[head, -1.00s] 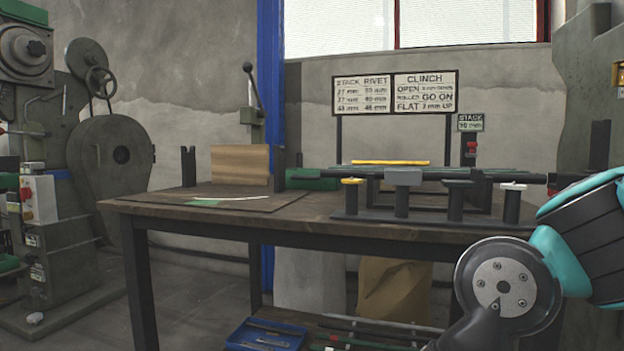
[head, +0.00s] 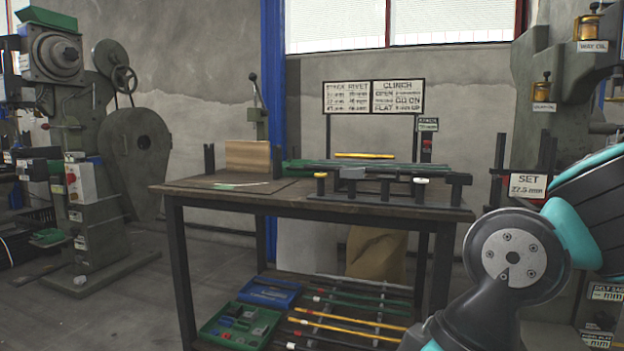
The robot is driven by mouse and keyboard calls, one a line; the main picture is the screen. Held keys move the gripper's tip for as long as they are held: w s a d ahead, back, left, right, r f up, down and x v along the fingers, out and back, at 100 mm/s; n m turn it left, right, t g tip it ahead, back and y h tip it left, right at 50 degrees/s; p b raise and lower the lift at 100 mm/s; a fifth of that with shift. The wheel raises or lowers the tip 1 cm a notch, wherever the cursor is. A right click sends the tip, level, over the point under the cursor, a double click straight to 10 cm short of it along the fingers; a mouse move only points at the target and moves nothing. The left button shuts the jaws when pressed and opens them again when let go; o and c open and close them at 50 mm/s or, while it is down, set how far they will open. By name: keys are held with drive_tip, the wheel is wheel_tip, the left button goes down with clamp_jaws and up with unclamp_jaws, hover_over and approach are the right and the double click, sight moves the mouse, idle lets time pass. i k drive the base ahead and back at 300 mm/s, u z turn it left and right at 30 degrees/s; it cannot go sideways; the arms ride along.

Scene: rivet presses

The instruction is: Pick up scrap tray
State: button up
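No tray in view carries a readable scrap label. Two trays sit on the low shelf under the bench in the head view. The green tray (head: 211,334) is at the front left and holds several small mixed pieces. The blue tray (head: 293,300) is behind it and slightly right, with a few thin pieces inside. I cannot tell which one is the scrap tray. My gripper is out of view; only grey and teal links of my arm show at the lower right, to the right of both trays.
The wooden bench (head: 185,189) stands over the trays, its dark front leg left of them. A press (head: 98,215) stands at left; open floor lies between.

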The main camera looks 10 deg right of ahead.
sight(294, 168)
drive_tip(key=z, duration=0.4)
drive_tip(key=k, duration=0.2)
drive_tip(key=u, duration=1.4)
drive_tip(key=i, duration=1.35)
drive_tip(key=z, duration=0.35)
